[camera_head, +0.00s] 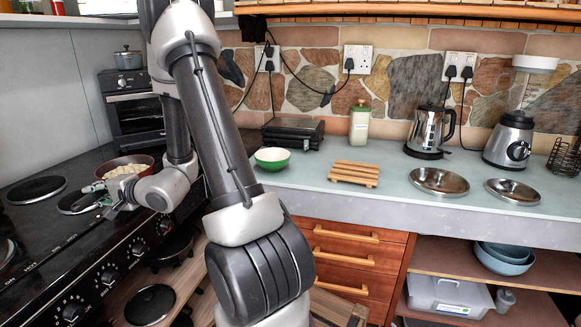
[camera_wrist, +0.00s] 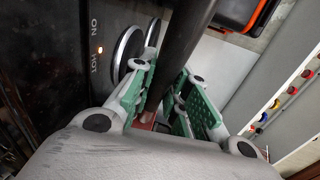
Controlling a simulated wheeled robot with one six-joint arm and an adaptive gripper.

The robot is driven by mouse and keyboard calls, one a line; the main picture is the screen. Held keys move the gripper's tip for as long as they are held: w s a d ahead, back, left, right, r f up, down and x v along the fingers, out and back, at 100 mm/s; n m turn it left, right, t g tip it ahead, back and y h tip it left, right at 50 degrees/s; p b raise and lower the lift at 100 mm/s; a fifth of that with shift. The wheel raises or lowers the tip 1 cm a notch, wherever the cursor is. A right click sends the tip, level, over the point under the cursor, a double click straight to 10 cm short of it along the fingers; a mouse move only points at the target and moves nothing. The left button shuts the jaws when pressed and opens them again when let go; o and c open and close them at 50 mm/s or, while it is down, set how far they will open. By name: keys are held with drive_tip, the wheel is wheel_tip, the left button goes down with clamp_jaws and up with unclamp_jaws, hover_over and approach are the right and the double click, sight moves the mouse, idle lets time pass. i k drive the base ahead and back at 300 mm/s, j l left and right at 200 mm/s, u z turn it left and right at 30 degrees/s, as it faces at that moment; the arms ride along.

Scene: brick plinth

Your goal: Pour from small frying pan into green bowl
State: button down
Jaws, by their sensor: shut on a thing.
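The small frying pan (camera_head: 128,161) is reddish outside and holds pale contents. It is level at the back of the black stove, partly hidden by my arm. My gripper (camera_head: 97,198) is beside it at the pan's near left side. In the wrist view my gripper (camera_wrist: 168,85) has its green pads closed around a dark bar, which looks like the pan handle (camera_wrist: 184,40). Whether the pan touches the stove is unclear. The green bowl (camera_head: 272,159) stands upright on the pale counter, right of my arm, and its visible inside is white.
A toaster oven (camera_head: 134,110) is behind the pan. Counter between bowl and trivet is clear.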

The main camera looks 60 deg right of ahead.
sight(272, 160)
drive_tip(key=k+j+z, duration=0.15)
drive_tip(key=k+z, duration=0.25)
drive_tip(key=k+j+z, duration=0.1)
drive_tip(key=z, duration=0.3)
drive_tip(key=i+l+z, duration=0.1)
drive_tip(key=z, duration=0.35)
drive_tip(key=i+j+z, duration=0.2)
drive_tip(key=i, duration=0.2)
drive_tip(key=i+j+z, duration=0.15)
drive_tip(key=i+j, duration=0.15)
drive_tip(key=i, duration=0.05)
